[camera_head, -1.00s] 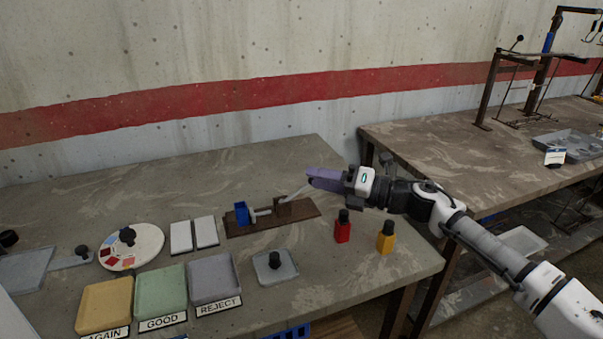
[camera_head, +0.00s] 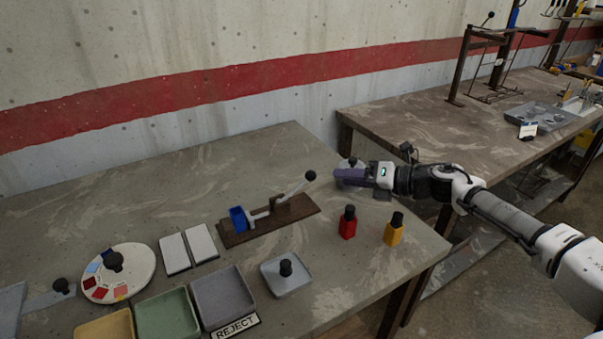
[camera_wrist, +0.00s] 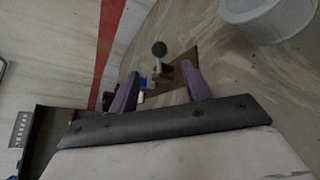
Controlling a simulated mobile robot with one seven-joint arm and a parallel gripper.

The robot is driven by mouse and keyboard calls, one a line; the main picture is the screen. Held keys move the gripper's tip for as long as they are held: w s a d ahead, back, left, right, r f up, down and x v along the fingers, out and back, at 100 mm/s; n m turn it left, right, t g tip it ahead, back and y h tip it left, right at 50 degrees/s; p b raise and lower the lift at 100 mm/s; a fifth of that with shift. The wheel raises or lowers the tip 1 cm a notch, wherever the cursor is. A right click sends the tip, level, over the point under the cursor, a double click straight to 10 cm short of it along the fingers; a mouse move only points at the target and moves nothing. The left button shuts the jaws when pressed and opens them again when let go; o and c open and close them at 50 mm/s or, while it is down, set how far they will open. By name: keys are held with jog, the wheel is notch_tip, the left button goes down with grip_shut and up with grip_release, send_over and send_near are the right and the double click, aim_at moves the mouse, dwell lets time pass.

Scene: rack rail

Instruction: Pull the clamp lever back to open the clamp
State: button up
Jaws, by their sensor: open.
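The clamp stands on a brown wooden base (camera_head: 240,236) on the near table. It has a blue block (camera_head: 238,219) at its left end and a grey metal lever (camera_head: 294,191) that slants up to the right, ending in a black ball knob (camera_head: 310,175). My gripper (camera_head: 338,177) is right of the knob and apart from it. In the wrist view, the knob (camera_wrist: 159,48) shows beyond and between the two purple fingers (camera_wrist: 158,82), which are apart with nothing between them. The wooden base (camera_wrist: 180,68) is partly hidden behind the fingers there.
A red bottle (camera_head: 348,226) and a yellow bottle (camera_head: 394,232) stand in front of my arm. A grey lidded dish (camera_head: 272,280), two white pads (camera_head: 175,254), a round palette (camera_head: 136,265) and trays (camera_head: 218,285) lie at the front left. The table behind the clamp is clear.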

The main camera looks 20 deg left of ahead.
aim_at(296, 188)
jog(key=p+x, duration=0.3)
jog(key=x, duration=0.9)
jog(key=shift+s, duration=0.1)
grip_shut()
